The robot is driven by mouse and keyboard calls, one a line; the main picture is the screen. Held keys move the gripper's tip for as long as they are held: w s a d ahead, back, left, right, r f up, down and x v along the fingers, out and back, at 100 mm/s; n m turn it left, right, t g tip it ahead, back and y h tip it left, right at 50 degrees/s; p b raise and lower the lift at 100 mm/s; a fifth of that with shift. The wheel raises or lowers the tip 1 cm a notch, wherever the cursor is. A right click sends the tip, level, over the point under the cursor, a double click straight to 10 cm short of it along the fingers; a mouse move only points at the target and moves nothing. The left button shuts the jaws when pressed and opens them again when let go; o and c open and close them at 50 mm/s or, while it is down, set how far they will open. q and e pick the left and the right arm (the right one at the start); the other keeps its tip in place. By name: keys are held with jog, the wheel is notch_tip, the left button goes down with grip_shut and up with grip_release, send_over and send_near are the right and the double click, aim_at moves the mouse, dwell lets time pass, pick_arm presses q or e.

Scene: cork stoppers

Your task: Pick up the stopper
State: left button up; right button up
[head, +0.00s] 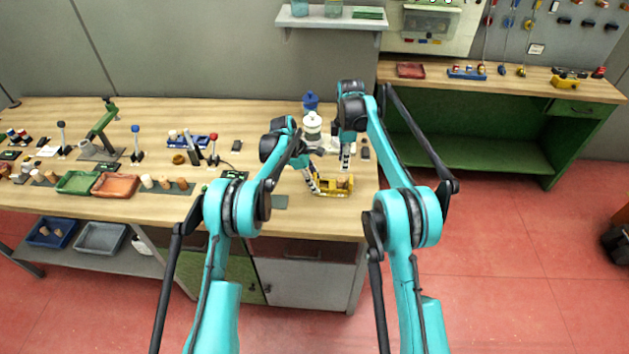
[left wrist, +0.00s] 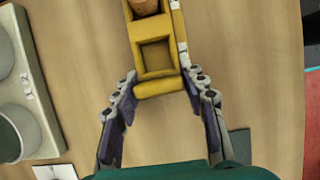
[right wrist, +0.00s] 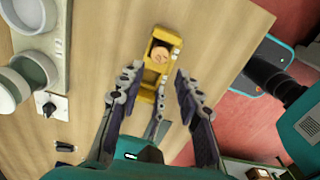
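The cork stopper (right wrist: 160,53) sits in the far compartment of a yellow holder (right wrist: 173,38). In the left wrist view the stopper (left wrist: 145,6) is cut off at the top edge, beyond an empty square compartment of the holder (left wrist: 155,86). The holder (head: 323,193) lies near the bench's right front. My left gripper (left wrist: 161,76) has its fingertips against both sides of the holder's near end. My right gripper (right wrist: 160,70) is open and empty, above the holder, its fingertips apart on either side of it and short of the stopper. In the head view the right gripper (head: 345,165) points down behind the holder.
A white appliance (head: 312,128) with a blue-topped jar (head: 310,100) stands behind the grippers. Green (head: 77,182) and red (head: 116,186) trays and several corks lie at the bench's left. The bench's right edge is close to the holder. Bare wood lies left of the holder.

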aim_at(341, 179)
jog(key=o, duration=0.4)
jog(key=m, duration=0.5)
jog(key=shift+d+r+m+y, duration=0.1)
jog(key=shift+d+m+y, duration=0.2)
jog(key=shift+d+m, duration=0.1)
jog(key=m, duration=0.4)
jog(key=shift+s+d+r+m+y, duration=0.1)
jog(key=shift+d+m+y, duration=0.2)
jog(key=f+m+y, duration=0.1)
jog(key=f+m, duration=0.2)
jog(key=m, duration=0.6)
jog(key=f+m+y, duration=0.1)
jog(key=f+m, duration=0.1)
jog(key=m, duration=0.8)
jog(key=a+f+m+y, duration=0.1)
jog(key=f+m, duration=0.2)
jog(key=m, duration=0.7)
jog(key=shift+f+t, duration=0.35)
jog(key=shift+t, duration=0.05)
